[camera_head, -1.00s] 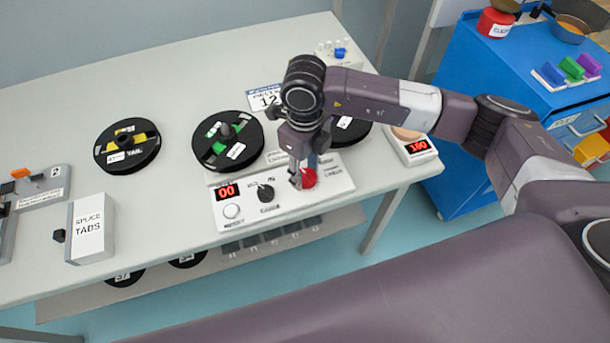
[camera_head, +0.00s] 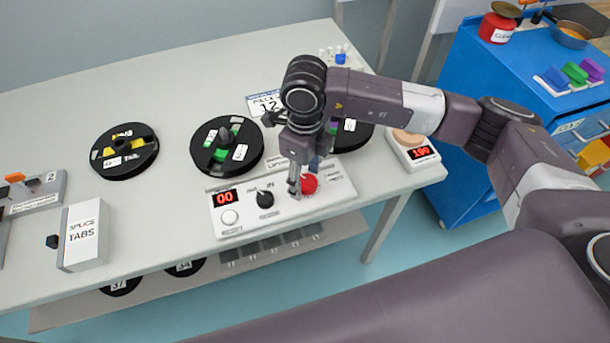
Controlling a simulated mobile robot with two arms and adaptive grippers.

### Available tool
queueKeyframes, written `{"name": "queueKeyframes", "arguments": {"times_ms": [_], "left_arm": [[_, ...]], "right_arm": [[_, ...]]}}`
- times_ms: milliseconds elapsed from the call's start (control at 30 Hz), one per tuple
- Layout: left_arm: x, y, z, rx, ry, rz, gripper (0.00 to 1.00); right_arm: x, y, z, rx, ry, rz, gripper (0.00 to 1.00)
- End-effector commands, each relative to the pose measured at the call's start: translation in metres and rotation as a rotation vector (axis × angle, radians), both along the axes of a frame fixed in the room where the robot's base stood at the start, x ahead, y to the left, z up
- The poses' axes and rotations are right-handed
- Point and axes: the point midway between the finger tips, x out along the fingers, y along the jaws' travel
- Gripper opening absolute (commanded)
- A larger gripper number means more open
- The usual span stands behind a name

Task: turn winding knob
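The black winding knob (camera_head: 265,199) stands on the front of a white control panel (camera_head: 235,228), left of a red round button (camera_head: 309,184). A red display (camera_head: 226,198) on the panel reads 00, above a white button (camera_head: 230,217). My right gripper (camera_head: 294,190) points down over the panel between the knob and the red button, apart from the knob. It partly covers the red button's left side. Whether its fingers are open or shut is unclear from this angle. My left gripper is out of view.
A green-marked reel (camera_head: 241,152) sits behind the panel, another is partly hidden behind my wrist. A yellow-marked reel (camera_head: 124,151) and a splice tabs box (camera_head: 83,236) stand left. A scale (camera_head: 418,153) stands right. A blue cart (camera_head: 480,110) is beyond the table.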

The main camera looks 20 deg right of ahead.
Motion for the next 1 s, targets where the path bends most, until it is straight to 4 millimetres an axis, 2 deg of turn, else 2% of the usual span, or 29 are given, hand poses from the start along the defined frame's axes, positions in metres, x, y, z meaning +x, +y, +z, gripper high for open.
{"name": "queueKeyframes", "arguments": {"times_ms": [233,367,467,800,1000], "left_arm": [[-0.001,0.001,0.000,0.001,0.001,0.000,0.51],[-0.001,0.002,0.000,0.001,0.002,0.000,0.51],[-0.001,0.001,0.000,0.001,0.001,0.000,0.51],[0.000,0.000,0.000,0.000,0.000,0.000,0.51],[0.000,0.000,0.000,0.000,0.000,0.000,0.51]], "right_arm": [[0.000,0.000,0.000,0.000,0.000,0.000,0.53],[0.001,0.000,0.008,0.000,-0.001,0.000,0.53],[0.001,0.000,0.024,0.001,-0.004,0.001,0.53],[0.001,0.000,0.094,0.001,-0.004,0.000,0.53],[0.000,0.000,0.116,-0.001,-0.001,0.000,0.53]]}}
